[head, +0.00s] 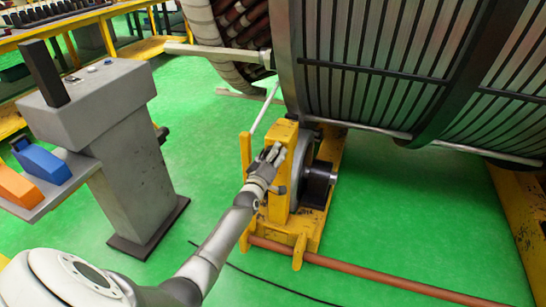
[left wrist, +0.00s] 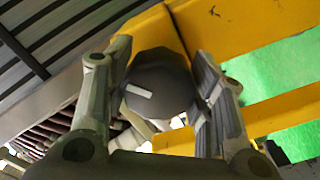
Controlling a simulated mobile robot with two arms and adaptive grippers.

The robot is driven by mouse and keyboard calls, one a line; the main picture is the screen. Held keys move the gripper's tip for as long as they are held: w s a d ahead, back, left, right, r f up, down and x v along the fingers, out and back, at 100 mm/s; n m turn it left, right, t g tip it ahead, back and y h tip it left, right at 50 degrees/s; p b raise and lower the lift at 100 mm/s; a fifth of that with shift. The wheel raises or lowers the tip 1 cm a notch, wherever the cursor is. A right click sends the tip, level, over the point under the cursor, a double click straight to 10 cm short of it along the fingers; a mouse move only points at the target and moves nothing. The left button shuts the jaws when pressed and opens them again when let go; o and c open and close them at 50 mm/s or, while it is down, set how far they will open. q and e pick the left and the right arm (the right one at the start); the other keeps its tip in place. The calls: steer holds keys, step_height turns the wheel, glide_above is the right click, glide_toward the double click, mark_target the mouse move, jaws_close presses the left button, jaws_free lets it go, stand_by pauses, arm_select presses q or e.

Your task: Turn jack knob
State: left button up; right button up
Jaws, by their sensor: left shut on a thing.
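The jack knob (left wrist: 160,85) is a dark round knob with a small white mark, seen in the left wrist view between my left gripper's fingers. My left gripper (left wrist: 160,100) is shut on the knob, with one finger on each side of it. In the head view my left gripper (head: 272,160) reaches the left side of the yellow jack (head: 284,133), and the knob is hidden there behind the fingers. My right gripper is not in view.
A large ribbed stator cylinder (head: 385,65) stands above and behind the jack. A grey console (head: 110,105) stands at left, with an orange block (head: 18,186) and a blue block (head: 42,163) on its shelf. A brown pipe (head: 370,279) crosses the green floor.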

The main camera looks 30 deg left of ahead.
arm_select(q)
steer(key=shift+f+n, duration=0.15)
steer(key=shift+n, duration=1.25)
steer(key=n+b, duration=0.1)
steer(key=n, duration=0.1)
steer(key=shift+d+n, duration=0.1)
steer(key=shift+n, duration=0.2)
steer(key=shift+r+n+b, duration=0.2)
steer(key=shift+n+b, duration=0.25)
steer(key=shift+n, duration=1.85)
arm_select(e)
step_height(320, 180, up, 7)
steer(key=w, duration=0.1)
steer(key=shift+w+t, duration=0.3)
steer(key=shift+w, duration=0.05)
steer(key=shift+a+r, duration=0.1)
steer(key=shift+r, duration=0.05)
arm_select(q)
steer(key=o, duration=1)
steer(key=shift+r, duration=0.1)
steer(key=shift+o, duration=0.2)
steer(key=v, duration=1.2)
